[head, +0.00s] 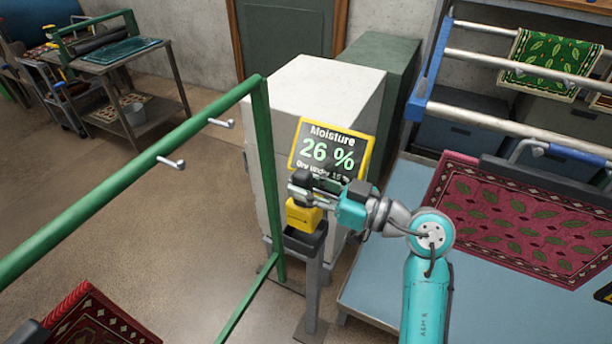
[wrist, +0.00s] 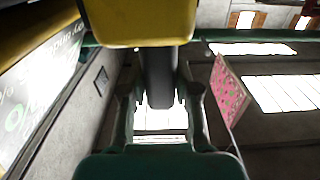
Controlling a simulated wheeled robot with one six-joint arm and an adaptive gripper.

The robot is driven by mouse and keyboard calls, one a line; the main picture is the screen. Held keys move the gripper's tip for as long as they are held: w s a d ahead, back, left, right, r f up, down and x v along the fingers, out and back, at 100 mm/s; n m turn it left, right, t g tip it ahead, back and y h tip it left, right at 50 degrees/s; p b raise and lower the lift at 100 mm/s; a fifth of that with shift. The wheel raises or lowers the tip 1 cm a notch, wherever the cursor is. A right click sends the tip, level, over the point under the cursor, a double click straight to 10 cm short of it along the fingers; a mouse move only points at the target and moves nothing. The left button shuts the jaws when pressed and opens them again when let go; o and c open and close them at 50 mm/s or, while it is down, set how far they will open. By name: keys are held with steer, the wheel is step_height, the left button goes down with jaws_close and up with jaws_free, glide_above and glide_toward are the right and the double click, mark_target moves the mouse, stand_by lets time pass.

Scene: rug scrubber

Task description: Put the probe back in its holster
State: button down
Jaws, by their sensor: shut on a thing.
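The probe (head: 303,216) has a yellow body and a dark upper part. My gripper (head: 303,186) is shut on its dark upper part, beside the moisture display. The dark holster (head: 305,240) tops a grey post, and the yellow body is right at its mouth. I cannot tell whether the probe is seated in it or just above it. In the wrist view the probe's yellow body (wrist: 137,22) fills the top middle. Its dark grip stands between the two fingers of my gripper (wrist: 160,98). The holster is not clearly seen there.
The yellow-framed display (head: 330,152) reads Moisture 26 %, in front of a white cabinet (head: 315,95). A green rail frame (head: 130,175) with metal pegs stands left. A blue table (head: 400,270) with a red leaf-pattern rug (head: 525,215) lies right, under metal bars.

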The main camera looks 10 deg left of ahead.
mark_target(318, 214)
steer(key=shift+f, duration=3.25)
steer(key=c, duration=0.8)
jaws_free()
steer(key=shift+o, duration=0.2)
steer(key=shift+d, duration=0.1)
steer(key=v, duration=1.1)
steer(key=shift+s+d, duration=0.2)
steer(key=shift+d, duration=0.15)
